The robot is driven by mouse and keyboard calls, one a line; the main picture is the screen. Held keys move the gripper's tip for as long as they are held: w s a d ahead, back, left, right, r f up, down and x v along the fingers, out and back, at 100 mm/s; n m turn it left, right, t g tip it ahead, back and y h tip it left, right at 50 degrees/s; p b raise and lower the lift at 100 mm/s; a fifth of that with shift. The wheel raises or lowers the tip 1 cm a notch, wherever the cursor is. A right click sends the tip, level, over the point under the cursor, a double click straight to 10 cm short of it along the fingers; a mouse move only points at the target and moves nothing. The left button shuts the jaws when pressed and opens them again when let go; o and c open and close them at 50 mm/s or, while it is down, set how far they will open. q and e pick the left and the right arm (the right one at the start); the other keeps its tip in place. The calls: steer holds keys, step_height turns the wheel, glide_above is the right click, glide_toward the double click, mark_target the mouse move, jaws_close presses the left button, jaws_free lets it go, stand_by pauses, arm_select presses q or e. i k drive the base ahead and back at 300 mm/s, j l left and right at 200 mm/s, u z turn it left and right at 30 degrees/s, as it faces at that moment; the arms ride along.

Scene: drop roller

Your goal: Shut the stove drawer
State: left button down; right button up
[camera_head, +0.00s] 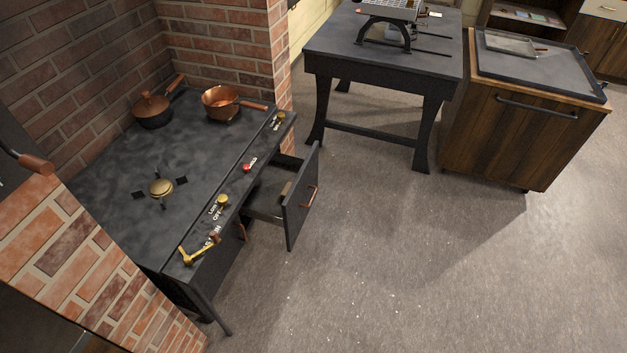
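The stove (190,150) is a dark, mottled counter set between brick walls at the left. Its drawer (302,199) stands pulled out from the front, below the knob panel. The drawer's dark front panel faces right and carries a copper handle (309,196). A small light-coloured item (286,188) shows at the drawer's inner edge; I cannot tell what it is. Much of the drawer's inside is hidden by the stove top. Neither of my grippers is in view.
A copper pan (221,102) and a lidded copper pot (152,109) sit on the stove. A black table (385,65) stands behind, and a wooden cabinet (520,130) stands at the right. The grey floor (400,260) right of the drawer is clear.

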mark_target(264, 202)
steer(key=i+l, duration=0.4)
steer(key=l, duration=0.15)
steer(key=i+l, duration=0.45)
steer(key=l, duration=0.1)
